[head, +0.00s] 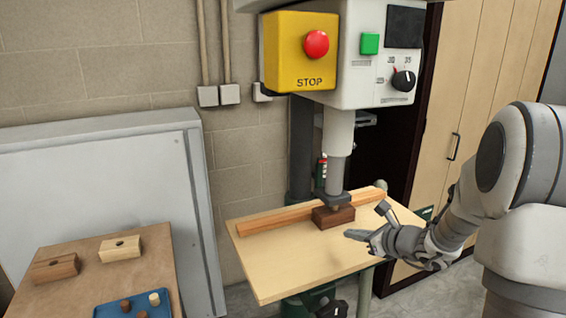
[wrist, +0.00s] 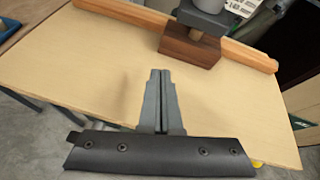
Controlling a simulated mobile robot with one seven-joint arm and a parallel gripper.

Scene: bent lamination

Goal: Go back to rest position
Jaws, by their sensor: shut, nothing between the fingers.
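My gripper (head: 352,235) is at the right of the drill press table (head: 290,268), in front of the dark wooden block. In the wrist view its two fingers (wrist: 160,76) lie together, shut with nothing between them, over the bare table top. The dark brown block (head: 333,217) sits on the table under the press spindle, against the long wooden fence (head: 268,222). The block also shows in the wrist view (wrist: 189,50), apart from the fingertips. My arm comes in from the right.
The drill press head has a yellow stop panel (head: 290,60) and a green button (head: 369,43). A side table (head: 72,285) at lower left holds two wooden blocks (head: 121,249) and a blue tray (head: 110,309) with small plugs. The press table's front is clear.

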